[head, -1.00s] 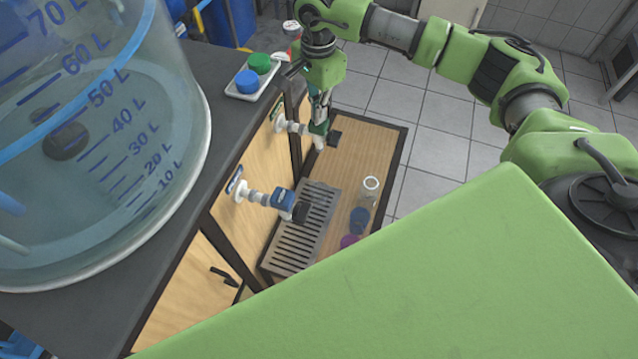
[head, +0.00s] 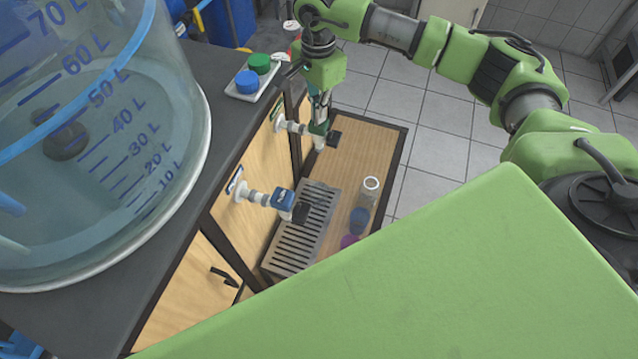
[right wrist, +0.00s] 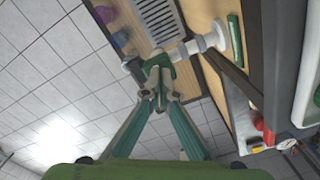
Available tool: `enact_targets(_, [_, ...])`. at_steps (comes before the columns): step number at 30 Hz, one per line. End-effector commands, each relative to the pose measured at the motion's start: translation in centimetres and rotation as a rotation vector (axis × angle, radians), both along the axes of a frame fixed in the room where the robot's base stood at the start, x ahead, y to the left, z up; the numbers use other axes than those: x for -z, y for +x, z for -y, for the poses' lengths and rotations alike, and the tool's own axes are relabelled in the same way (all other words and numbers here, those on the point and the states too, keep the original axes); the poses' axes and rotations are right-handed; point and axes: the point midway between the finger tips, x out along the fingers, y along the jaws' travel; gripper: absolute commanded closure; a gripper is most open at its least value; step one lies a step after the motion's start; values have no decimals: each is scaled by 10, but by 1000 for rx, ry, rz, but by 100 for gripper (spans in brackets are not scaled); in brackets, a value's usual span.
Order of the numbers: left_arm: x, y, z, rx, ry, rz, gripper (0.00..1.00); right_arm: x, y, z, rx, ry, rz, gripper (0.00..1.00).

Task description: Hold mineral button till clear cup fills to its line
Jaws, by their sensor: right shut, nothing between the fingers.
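My right gripper (head: 318,112) is shut and empty, pointing down at the green-bodied tap (head: 320,129) on the wooden front. In the right wrist view its fingertips (right wrist: 159,96) meet at or just against the green tap body (right wrist: 158,66); contact cannot be told for certain. The clear cup (head: 370,191) stands upright on the wooden shelf, to the right of the slotted drip tray (head: 292,246), not under a tap. Its fill line and contents are too small to make out. I see no stream of water. My left gripper is not in view.
A blue-bodied tap (head: 283,198) sits nearer on the same front. A blue cup (head: 359,219) and a purple cup (head: 348,241) stand near the clear cup. A large water tank (head: 150,200) fills the left. A white tray (head: 238,95) holds green and blue caps.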

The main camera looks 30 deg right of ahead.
Motion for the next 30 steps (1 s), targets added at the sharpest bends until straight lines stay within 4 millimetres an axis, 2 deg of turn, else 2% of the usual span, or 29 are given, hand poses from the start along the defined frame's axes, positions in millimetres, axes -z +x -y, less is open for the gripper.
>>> enact_targets(30, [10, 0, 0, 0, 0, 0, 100, 12, 0, 0, 0, 0, -1, 100])
